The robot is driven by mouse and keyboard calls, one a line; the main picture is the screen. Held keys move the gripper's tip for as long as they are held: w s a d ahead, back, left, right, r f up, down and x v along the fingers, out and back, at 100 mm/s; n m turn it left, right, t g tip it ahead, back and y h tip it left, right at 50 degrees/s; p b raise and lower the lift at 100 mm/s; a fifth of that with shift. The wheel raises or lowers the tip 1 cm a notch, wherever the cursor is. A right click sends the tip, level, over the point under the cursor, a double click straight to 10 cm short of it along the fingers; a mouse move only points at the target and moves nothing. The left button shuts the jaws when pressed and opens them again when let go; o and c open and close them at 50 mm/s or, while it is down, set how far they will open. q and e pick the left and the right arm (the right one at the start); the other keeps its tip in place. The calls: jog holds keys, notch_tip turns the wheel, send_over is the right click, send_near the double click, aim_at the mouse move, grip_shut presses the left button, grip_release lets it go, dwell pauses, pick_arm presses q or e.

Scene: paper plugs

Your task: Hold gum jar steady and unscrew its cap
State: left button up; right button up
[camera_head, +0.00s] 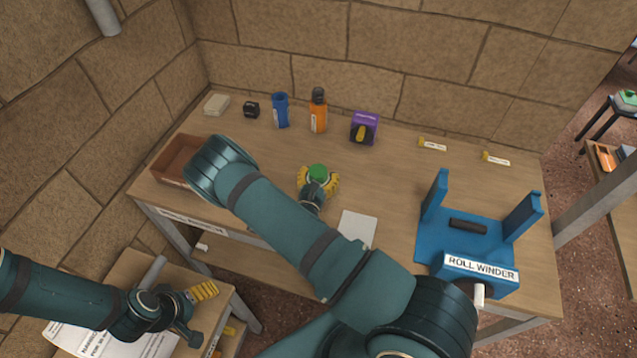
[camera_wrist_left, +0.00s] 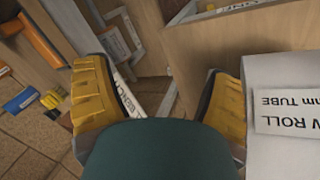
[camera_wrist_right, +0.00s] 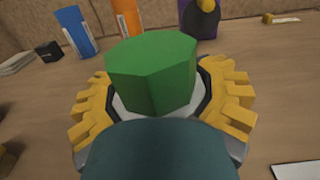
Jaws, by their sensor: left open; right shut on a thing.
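The gum jar's green cap (camera_head: 318,171) shows at the middle of the table in the head view, and the green cap (camera_wrist_right: 152,72) stands large in the right wrist view. Below the cap a strip of white jar body (camera_wrist_right: 150,108) shows; the rest is hidden. My right gripper (camera_head: 318,184) is shut around the jar just below the cap, with a yellow finger on each side. The cap sits upright on the jar. My left gripper (camera_head: 201,292) is open and empty, low at the left over the side bench, away from the jar.
A brown tray (camera_head: 172,160) is at left. A white sheet (camera_head: 358,228) and the blue roll winder (camera_head: 470,240) are at right.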

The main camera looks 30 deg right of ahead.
notch_tip(320, 180, up, 10)
jog(key=shift+r+p, duration=0.1)
jog(key=shift+p, duration=0.55)
jog(key=o, duration=0.4)
jog(key=c, duration=0.4)
jog(key=shift+c, duration=0.3)
jog(key=shift+s, duration=0.1)
